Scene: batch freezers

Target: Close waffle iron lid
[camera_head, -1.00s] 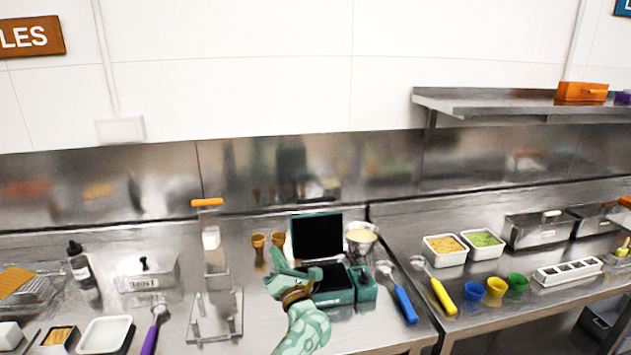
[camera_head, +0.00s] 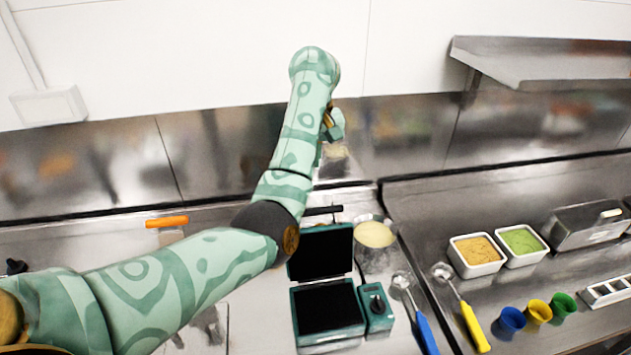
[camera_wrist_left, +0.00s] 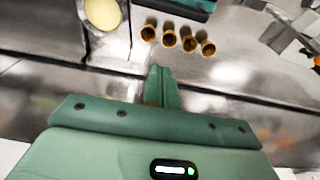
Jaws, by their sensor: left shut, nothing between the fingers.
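The green waffle iron (camera_head: 296,310) stands open on the steel counter. Its lid (camera_head: 292,270) is tilted up at the back, showing a black inner plate, and the black lower plate is exposed. My left gripper (camera_head: 337,125) is raised above and behind the lid, partly hidden by my own forearm. In the left wrist view its fingers (camera_wrist_left: 160,72) are together, with nothing between them. My right gripper is not in view.
A metal bowl of batter (camera_head: 376,234) stands right of the lid. Several brown cones (camera_wrist_left: 170,39) stand near the fingers in the left wrist view. Blue-handled (camera_head: 426,333) and yellow-handled (camera_head: 475,328) scoops lie to the right. The steel backsplash (camera_head: 400,130) rises behind.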

